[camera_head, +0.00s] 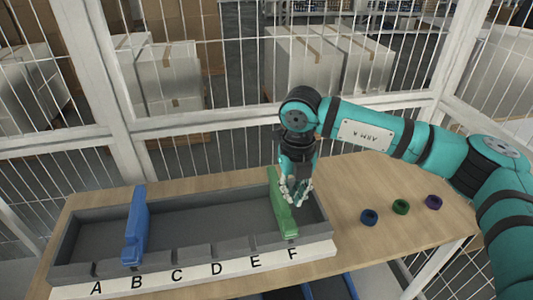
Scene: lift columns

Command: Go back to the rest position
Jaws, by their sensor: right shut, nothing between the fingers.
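My right gripper (297,196) hangs from the teal arm that comes in from the right. It points down just beside the green piece, over the right end of the grey tray, and its fingers are shut with nothing between them. I cannot tell whether it touches the green piece. The green piece (279,208) stands across the tray (75,255) near letters E and F. A blue piece (136,228) stands across it near letter B. My left gripper is not in view.
The tray sits on a wooden table (390,240) with a white strip (190,276) lettered A to F in front. A white wire fence (220,125) stands behind the table, with boxes beyond.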

